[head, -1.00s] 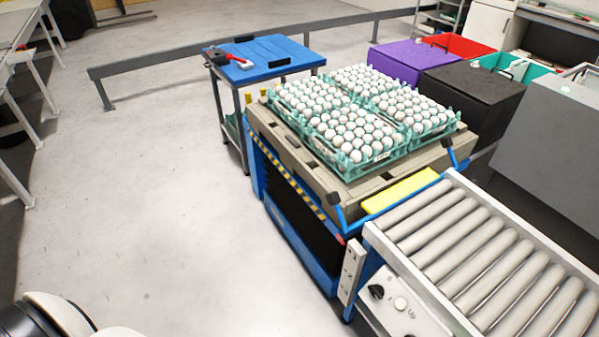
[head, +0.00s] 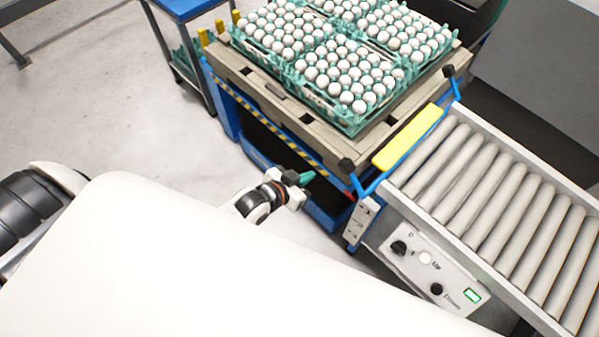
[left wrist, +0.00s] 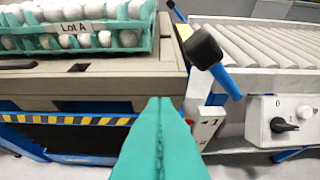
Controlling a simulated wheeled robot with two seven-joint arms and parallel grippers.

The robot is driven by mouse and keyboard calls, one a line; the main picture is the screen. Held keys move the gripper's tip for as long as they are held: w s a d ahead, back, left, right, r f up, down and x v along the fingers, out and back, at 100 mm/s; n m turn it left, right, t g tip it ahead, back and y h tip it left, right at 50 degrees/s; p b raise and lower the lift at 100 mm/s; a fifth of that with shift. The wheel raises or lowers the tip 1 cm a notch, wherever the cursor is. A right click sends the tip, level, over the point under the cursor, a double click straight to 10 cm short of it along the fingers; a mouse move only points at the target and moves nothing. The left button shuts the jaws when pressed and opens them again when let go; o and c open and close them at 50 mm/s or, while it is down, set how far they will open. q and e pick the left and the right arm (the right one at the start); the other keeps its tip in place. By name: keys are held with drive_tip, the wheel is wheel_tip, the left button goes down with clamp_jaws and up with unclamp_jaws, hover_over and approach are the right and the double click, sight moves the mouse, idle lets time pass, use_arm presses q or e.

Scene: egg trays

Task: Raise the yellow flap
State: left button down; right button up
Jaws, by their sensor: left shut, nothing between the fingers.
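The yellow flap (head: 408,137) lies between the egg pallet and the roller conveyor in the head view. It is a flat yellow plate with a blue bar along its edge and a black knob (head: 346,165) at the bar's near end. In the left wrist view the black knob (left wrist: 205,47) on its blue rod stands just beyond and right of my fingers; only a sliver of yellow shows behind it. My left gripper (head: 306,178) has green fingers, shut and empty, short of the knob. Its fingers (left wrist: 160,105) also fill the lower middle of the wrist view. My right gripper is not in view.
Teal trays of white eggs (head: 345,112) sit on the pallet (head: 290,105) on a blue lift. The roller conveyor (head: 490,190) is at right, with a control panel (head: 435,270) below it. A blue table (head: 188,8) stands behind at left. Open floor lies left.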

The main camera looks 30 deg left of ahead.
use_arm(q)
drive_tip(key=w+d+b, duration=0.2)
drive_tip(key=w+b, duration=0.1)
drive_tip(key=w, duration=0.5)
drive_tip(key=shift+d+b, duration=0.4)
